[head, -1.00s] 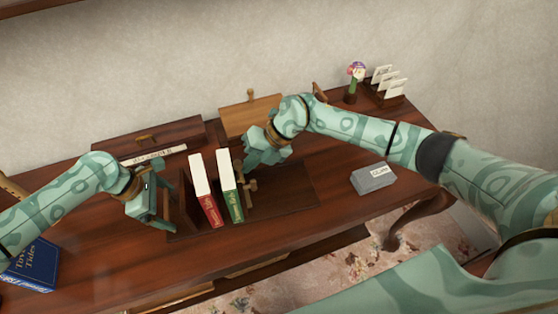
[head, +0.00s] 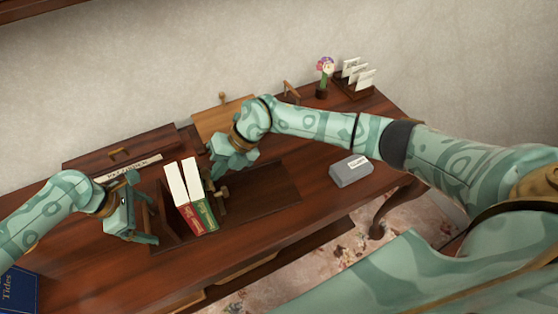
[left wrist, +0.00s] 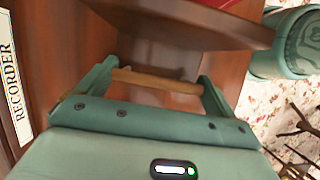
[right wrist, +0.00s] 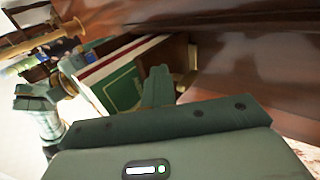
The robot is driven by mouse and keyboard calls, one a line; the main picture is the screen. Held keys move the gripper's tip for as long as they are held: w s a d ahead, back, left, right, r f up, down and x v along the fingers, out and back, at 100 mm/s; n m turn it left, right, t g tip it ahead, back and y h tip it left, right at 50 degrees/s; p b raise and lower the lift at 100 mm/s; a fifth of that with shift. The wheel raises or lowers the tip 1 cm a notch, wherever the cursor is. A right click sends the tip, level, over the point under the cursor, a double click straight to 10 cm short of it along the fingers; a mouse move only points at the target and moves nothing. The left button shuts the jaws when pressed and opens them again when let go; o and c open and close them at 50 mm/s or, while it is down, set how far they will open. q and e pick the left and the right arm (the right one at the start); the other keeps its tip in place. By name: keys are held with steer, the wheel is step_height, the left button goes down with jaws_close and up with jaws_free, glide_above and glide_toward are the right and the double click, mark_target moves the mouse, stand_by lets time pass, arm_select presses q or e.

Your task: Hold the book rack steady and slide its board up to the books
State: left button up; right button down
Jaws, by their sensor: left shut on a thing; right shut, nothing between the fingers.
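The dark wooden book rack (head: 265,192) lies on the desk. A red book (head: 190,219) and a green book (head: 207,214) stand in it side by side, leaning slightly, with no clear gap. The rack's board (head: 207,180) stands close against the green book, with a light wooden knob (head: 222,192) on its right. My left gripper (head: 146,220) is at the rack's left end, shut on a wooden bar (left wrist: 155,80). My right gripper (head: 220,177) is shut and empty at the board's right side. The right wrist view shows the green book (right wrist: 122,92) beyond the finger; contact with the board is partly hidden.
A grey box (head: 350,171) sits right of the rack on clear desk. A flower vase (head: 322,85) and a card holder (head: 352,88) stand at the back right. A blue book (head: 18,290) is at left.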

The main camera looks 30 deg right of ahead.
arm_select(q)
steer(key=shift+s+d, duration=0.1)
steer(key=shift+d, duration=0.05)
arm_select(e)
steer(key=shift+w+a, duration=0.1)
steer(key=shift+a, duration=1.7)
steer(key=shift+a, duration=0.15)
steer(key=shift+v, duration=2.55)
steer(key=shift+r, duration=0.1)
arm_select(q)
steer(key=o, duration=1)
steer(key=shift+c, duration=0.2)
arm_select(e)
steer(key=v, duration=0.8)
arm_select(q)
steer(key=shift+a, duration=0.2)
